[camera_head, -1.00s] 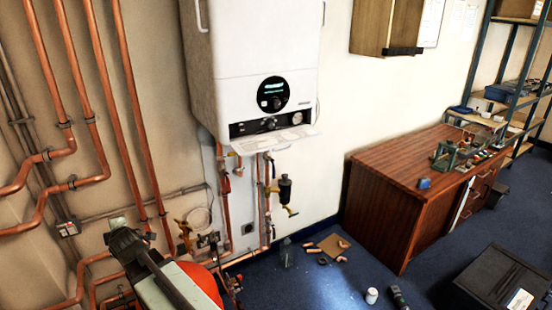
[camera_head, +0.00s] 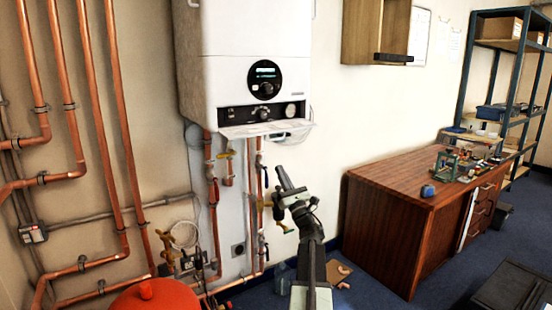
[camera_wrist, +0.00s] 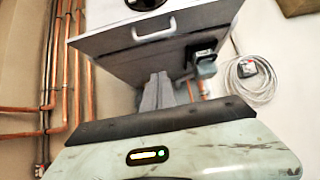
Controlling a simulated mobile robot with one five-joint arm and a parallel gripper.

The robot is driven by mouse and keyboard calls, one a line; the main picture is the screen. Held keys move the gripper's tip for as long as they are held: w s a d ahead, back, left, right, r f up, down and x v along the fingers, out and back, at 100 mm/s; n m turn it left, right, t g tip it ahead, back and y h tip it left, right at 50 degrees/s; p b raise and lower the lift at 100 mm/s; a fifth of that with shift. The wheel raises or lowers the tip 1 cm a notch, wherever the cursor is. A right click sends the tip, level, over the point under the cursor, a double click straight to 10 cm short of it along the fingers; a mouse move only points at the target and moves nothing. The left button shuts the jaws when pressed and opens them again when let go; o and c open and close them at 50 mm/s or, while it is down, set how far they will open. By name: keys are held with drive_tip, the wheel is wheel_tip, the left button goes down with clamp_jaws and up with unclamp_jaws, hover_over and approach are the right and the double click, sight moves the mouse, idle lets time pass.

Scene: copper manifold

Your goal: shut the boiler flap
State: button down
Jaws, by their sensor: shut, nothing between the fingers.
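The white boiler (camera_head: 245,60) hangs on the wall with a round dark display on its front. Its flap (camera_head: 268,130) stands open, sticking out below the control strip as a thin, pale, nearly level panel. My gripper (camera_head: 282,176) is shut and empty, pointing up below the flap and in front of the pipes, apparently apart from the flap. In the wrist view my closed grey fingers (camera_wrist: 158,92) point up toward the boiler's lower part.
Copper pipes (camera_head: 120,150) run down the wall at left, and a red vessel (camera_head: 155,296) stands at lower left. A wooden desk (camera_head: 400,195) is at right, with shelving (camera_head: 500,90) behind. A coiled cable (camera_wrist: 250,75) hangs at right in the wrist view.

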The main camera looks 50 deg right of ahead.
drive_tip(key=w+d+r+p, duration=0.1)
drive_tip(key=w+r+p, duration=0.3)
drive_tip(key=r+p, duration=0.4)
drive_tip(key=shift+r, duration=0.35)
drive_tip(key=shift+d, duration=0.1)
